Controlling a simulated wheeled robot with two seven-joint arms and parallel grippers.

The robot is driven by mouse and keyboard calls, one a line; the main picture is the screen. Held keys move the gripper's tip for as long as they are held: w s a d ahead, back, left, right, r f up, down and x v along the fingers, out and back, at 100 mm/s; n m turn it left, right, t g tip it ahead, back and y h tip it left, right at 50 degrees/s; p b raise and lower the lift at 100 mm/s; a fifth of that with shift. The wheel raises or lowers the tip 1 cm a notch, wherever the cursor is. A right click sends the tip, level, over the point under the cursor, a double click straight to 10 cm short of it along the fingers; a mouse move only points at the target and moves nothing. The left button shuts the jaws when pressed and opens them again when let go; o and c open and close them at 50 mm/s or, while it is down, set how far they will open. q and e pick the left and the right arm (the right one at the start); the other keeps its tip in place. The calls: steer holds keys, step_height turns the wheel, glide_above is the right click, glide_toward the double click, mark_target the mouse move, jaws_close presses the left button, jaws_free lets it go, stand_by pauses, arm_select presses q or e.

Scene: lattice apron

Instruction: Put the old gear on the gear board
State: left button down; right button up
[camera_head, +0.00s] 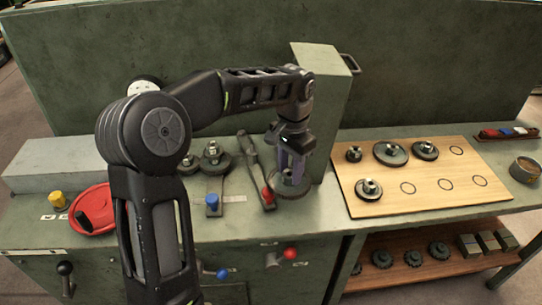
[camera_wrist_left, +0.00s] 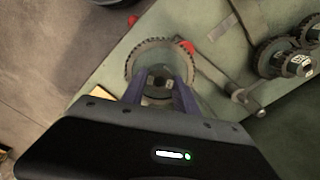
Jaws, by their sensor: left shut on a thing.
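My left gripper (camera_head: 293,165) points down over the green workbench and is shut on a dark toothed gear (camera_head: 291,186). The gear also shows between the fingers in the left wrist view (camera_wrist_left: 150,62). It is held by its hub, close over the bench top; whether it touches the bench I cannot tell. The gear board (camera_head: 420,202) is a light wooden board to the right of the gripper. Several gears sit on it, in its back row and at its front left, and several drawn circles are bare. My right gripper is not in view.
A tall green box (camera_head: 327,95) stands just behind the gripper. Two gears on a stand (camera_head: 212,158), and levers with blue and red knobs, lie to the left. A red dish (camera_head: 93,209) is at the far left. A lower wooden shelf (camera_head: 430,272) holds more gears and blocks.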

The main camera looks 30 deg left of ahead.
arm_select(q)
steer(key=d+f+n, duration=0.1)
steer(key=d, duration=0.1)
steer(key=d+f+n, duration=0.1)
steer(key=d+f, duration=0.1)
steer(key=d, duration=0.1)
steer(key=d+f+n, duration=0.1)
steer(key=d+f, duration=0.1)
steer(key=d, duration=0.1)
steer(key=shift+w+d+f+n, duration=0.15)
steer(key=shift+w+d+n, duration=0.1)
steer(key=shift+w+n, duration=0.15)
